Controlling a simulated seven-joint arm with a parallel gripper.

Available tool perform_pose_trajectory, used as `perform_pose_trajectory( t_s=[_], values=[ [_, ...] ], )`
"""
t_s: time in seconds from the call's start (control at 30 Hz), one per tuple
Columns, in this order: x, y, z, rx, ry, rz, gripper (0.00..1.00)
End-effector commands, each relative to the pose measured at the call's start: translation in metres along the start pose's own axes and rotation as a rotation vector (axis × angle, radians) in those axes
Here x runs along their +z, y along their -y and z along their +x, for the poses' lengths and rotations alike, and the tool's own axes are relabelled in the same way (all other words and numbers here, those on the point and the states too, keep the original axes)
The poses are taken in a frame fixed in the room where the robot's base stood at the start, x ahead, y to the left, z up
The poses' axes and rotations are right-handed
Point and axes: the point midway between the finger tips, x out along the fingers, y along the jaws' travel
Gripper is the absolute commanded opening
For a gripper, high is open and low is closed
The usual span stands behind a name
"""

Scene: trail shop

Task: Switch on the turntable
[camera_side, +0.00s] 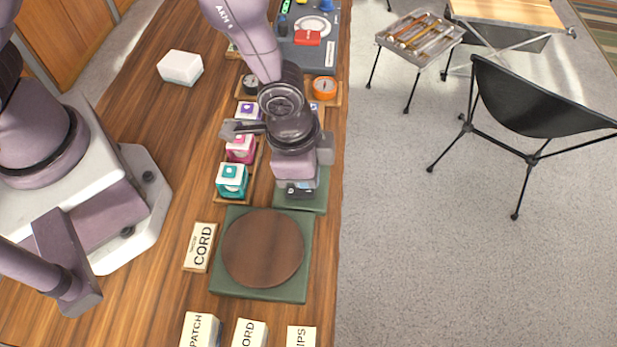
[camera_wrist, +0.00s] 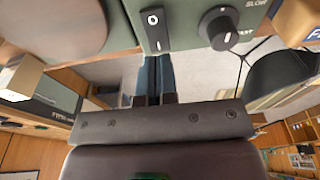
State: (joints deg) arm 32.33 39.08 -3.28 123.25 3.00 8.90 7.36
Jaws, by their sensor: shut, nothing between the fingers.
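The turntable has a round brown disc (camera_side: 263,247) on a green base (camera_side: 260,292), and the disc's edge shows in the wrist view (camera_wrist: 60,25). Beside it is a green control panel (camera_side: 312,202). In the wrist view the panel (camera_wrist: 185,30) carries a black rocker switch (camera_wrist: 154,29) marked O and a black round knob (camera_wrist: 219,27) labelled SLOW. My gripper (camera_side: 301,190) is over the panel, fingers shut and empty. In the wrist view its fingertips (camera_wrist: 154,60) are just below the switch. I cannot tell whether they touch it or which way the rocker is tipped.
Small coloured boxes, including a teal one (camera_side: 232,180), stand left of my gripper. A CORD card (camera_side: 199,247) lies left of the turntable, with labelled boxes (camera_side: 200,330) in front. A white box (camera_side: 181,68) sits farther back. The table's right edge is close to the panel.

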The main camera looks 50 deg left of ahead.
Motion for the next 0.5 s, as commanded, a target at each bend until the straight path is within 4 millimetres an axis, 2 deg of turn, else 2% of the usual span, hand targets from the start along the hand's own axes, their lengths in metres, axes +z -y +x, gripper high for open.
perform_pose_trajectory(
  t_s=[0.2, 0.5],
  values=[
    [0.000, 0.000, 0.020, 0.000, 0.000, 0.000, 0.00],
    [0.000, 0.000, 0.023, 0.000, -0.001, 0.000, 0.00]
  ],
)
